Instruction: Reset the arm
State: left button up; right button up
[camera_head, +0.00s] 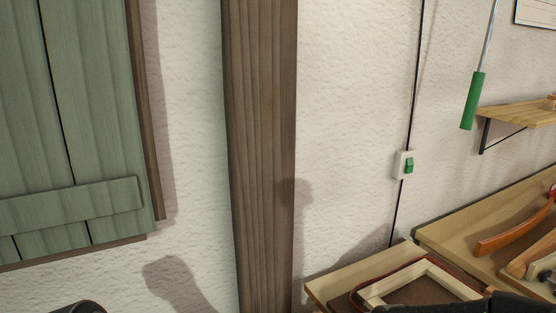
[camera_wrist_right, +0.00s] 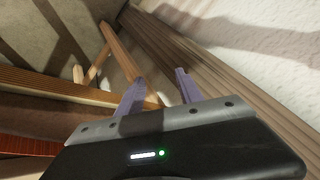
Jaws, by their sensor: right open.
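My right gripper (camera_wrist_right: 158,88) shows in the right wrist view with its two purple-grey fingers apart and nothing between them. Wooden beams and the pale wall lie beyond the fingers. In the head view a dark part of my right arm (camera_head: 430,307) runs along the bottom right edge, in front of a light wooden frame. Only a dark rounded part, which seems to be of my left arm (camera_head: 80,307), shows at the bottom left. My left gripper is not in view.
A light wooden frame (camera_head: 415,271) lies on a bench at bottom right. A curved orange-brown lath (camera_head: 512,231) lies on the bench to its right. A brown post (camera_head: 262,130), green shutter (camera_head: 95,90), switch (camera_head: 404,164), hanging green handle (camera_head: 473,100) and shelf (camera_head: 515,114) line the wall.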

jog(key=s+a+f+g, duration=0.2)
jog(key=s+f, duration=0.9)
jog(key=s, duration=0.3)
jog(key=s+a+f+g, duration=0.3)
jog(key=s+f, duration=0.8)
jog(key=s, duration=0.4)
jog(key=shift+f+m, duration=0.3)
jog(key=shift+f, duration=0.05)
jog(key=shift+a, duration=0.15)
jog(key=shift+c, duration=0.7)
jog(key=shift+a, duration=0.1)
